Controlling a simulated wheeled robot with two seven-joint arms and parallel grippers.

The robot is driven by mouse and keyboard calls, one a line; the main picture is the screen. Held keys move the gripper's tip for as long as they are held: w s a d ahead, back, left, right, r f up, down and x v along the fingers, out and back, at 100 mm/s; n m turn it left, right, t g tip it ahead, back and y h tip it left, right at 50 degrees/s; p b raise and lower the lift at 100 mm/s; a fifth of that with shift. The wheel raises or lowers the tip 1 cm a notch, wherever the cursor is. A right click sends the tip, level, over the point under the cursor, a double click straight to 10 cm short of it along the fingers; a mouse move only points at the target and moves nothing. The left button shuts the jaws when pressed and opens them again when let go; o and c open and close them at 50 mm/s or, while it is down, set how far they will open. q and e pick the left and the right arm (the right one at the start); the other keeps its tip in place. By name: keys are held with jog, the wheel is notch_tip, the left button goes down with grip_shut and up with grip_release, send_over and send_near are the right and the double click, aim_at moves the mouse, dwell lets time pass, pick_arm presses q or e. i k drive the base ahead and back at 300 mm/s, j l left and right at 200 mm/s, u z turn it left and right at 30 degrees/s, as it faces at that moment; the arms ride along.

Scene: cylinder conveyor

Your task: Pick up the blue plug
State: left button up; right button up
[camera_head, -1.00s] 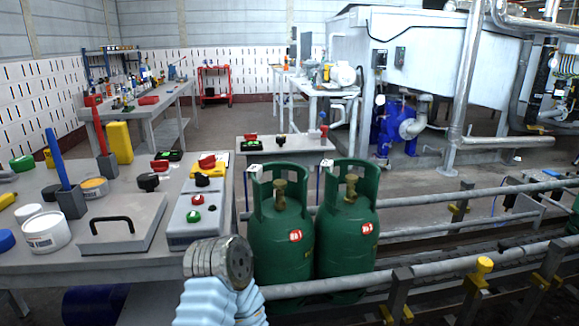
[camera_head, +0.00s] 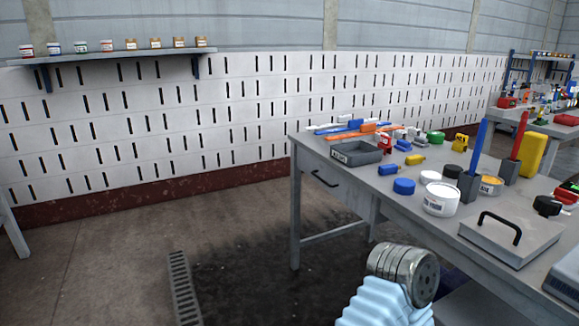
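Several small blue things lie on the grey workbench (camera_head: 455,222) at the right. A short blue plug-like piece (camera_head: 388,170) lies at the bench's left edge, near a yellow one (camera_head: 415,159). Another small blue piece (camera_head: 403,145) lies behind them. A round blue cap (camera_head: 404,186) sits closer, left of the white tubs. At this size I cannot tell for sure which is the blue plug. A part of my arm with a metal end and light blue ribbed sleeve shows at the bottom, in front of the bench. No gripper fingers are visible.
A grey tray (camera_head: 357,153) stands at the bench's far left corner. White tubs (camera_head: 441,199), upright blue (camera_head: 478,148) and red (camera_head: 519,135) handles in dark holders, and a flat case (camera_head: 510,240) crowd the bench. The floor (camera_head: 110,250) at left is open. A shelf (camera_head: 110,54) hangs on the wall.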

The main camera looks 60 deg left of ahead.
aim_at(388, 169)
jog(key=k+u, duration=0.1)
jog(key=u, duration=1.3)
jog(key=z, duration=0.5)
jog(key=k+z, duration=0.1)
jog(key=z, duration=0.4)
jog(key=l+z, duration=0.1)
jog(key=z, duration=0.85)
jog(key=l+u, duration=0.1)
jog(key=u, duration=1.4)
jog(key=j+z, duration=0.15)
jog(key=z, duration=0.25)
jog(key=j+z, duration=0.2)
jog(key=z, duration=0.15)
jog(key=j+z, duration=0.4)
jog(key=j, duration=0.5)
jog(key=j+z, duration=0.35)
jog(key=j, duration=0.6)
jog(key=k, duration=0.05)
